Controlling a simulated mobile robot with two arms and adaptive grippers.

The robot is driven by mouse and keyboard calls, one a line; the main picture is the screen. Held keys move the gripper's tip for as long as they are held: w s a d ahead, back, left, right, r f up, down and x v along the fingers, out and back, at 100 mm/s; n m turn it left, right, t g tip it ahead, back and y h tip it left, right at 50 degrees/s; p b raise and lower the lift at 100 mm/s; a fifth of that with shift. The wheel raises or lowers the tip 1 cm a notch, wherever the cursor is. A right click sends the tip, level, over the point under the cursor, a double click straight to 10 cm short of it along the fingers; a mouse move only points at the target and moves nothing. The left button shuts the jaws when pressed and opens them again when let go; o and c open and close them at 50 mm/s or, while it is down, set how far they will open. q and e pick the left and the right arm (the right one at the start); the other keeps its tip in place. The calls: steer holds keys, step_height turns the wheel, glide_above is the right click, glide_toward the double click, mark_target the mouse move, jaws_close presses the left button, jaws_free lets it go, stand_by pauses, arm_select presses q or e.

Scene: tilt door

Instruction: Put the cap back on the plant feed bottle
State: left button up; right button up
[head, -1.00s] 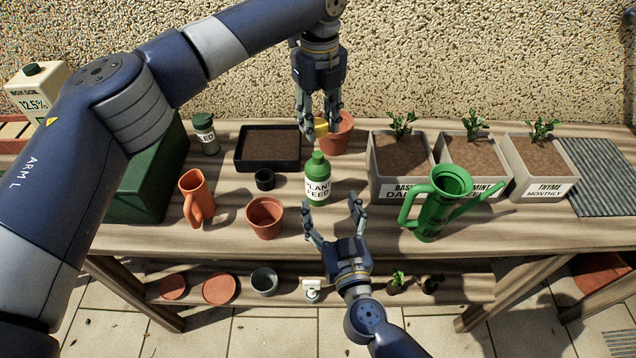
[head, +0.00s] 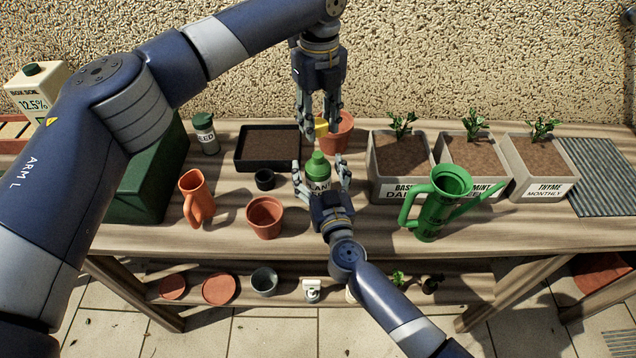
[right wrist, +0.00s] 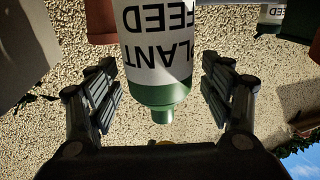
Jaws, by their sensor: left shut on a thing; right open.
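The plant feed bottle (head: 317,164) stands upright on the bench, green with a white label and a bare green neck. My right gripper (head: 320,174) is open, with one finger on each side of the bottle. In the right wrist view the bottle (right wrist: 158,70) appears upside down between the open fingers (right wrist: 162,90), with gaps on both sides. My left gripper (head: 318,118) is shut on the yellow cap (head: 321,128), held above and slightly behind the bottle. The fingers partly hide the cap.
A terracotta pot (head: 338,138) stands behind the bottle. A black tray of soil (head: 240,160) and a small black pot (head: 265,179) are left, with another terracotta pot (head: 265,218) in front. A green watering can (head: 432,215) and planters (head: 400,190) stand right.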

steer(key=shift+w+a, duration=0.1)
steer(key=shift+w, duration=0.35)
steer(key=c, duration=1.6)
arm_select(q)
glide_above(319, 155)
steer(key=shift+f, duration=2.45)
arm_select(e)
steer(key=shift+c, duration=0.2)
arm_select(q)
steer(key=shift+f, duration=0.9)
steer(key=shift+f, duration=0.55)
